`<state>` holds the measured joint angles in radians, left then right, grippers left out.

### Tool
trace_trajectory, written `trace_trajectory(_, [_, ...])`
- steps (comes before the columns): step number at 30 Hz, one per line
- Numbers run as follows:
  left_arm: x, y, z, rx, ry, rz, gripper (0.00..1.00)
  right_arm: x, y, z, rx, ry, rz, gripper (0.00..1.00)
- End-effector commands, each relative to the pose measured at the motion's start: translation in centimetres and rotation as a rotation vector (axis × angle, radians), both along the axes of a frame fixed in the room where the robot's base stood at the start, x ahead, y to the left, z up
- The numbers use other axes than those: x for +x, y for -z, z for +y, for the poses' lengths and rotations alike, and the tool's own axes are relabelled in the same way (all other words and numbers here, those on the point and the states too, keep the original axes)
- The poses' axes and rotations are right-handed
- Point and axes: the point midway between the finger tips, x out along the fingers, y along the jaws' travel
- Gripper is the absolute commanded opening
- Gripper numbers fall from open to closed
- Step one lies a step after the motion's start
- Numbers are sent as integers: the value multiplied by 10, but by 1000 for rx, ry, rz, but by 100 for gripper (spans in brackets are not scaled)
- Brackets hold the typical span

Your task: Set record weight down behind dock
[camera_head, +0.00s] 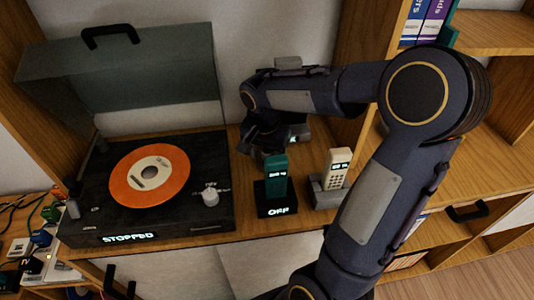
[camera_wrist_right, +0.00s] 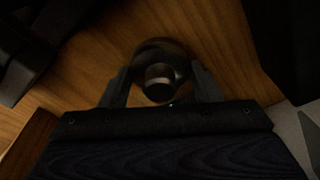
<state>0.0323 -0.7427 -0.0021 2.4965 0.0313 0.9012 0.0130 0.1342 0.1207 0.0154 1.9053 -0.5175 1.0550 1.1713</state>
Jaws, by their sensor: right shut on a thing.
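The record weight (camera_wrist_right: 158,72) is a dark round piece with a knob, held between the fingers of my right gripper (camera_wrist_right: 160,92) in the right wrist view. Wood shows around it; I cannot tell whether it touches the shelf. In the head view my right gripper (camera_head: 262,144) is behind the black dock (camera_head: 275,206), which reads OFF and holds a teal handset (camera_head: 276,178). The weight is hidden by the gripper there.
A turntable (camera_head: 215,170) with an orange record (camera_head: 135,188) and raised lid stands left of the dock and reads STOPPED. A second dock (camera_head: 326,199) with a cream handset (camera_head: 336,172) is close on the right. A grey device (camera_head: 301,132) with a lit display stands near the gripper.

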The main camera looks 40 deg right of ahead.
Motion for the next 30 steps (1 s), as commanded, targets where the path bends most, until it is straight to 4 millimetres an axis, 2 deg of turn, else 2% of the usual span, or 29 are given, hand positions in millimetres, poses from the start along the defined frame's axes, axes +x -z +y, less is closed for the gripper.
trace_trajectory(8, [0, 3, 0, 0, 0, 0, 36, 0, 3, 0, 0, 0, -1, 29])
trace_trajectory(9, [0, 3, 0, 0, 0, 0, 36, 0, 3, 0, -1, 0, 0, 59])
trace_trajectory(14, [0, 2, 0, 0, 0, 0, 36, 0, 2, 0, -1, 0, 0, 79])
trace_trajectory(23, [0, 0, 0, 0, 0, 0, 36, 0, 0, 0, 0, 0, -1, 79])
trace_trajectory(26, [0, -3, 0, 0, 0, 0, 36, 1, -8, 1, -1, 0, -4, 79])
trace_trajectory(30, [0, -8, 0, 0, 0, 0, 36, -1, -34, 3, -2, -2, -7, 79])
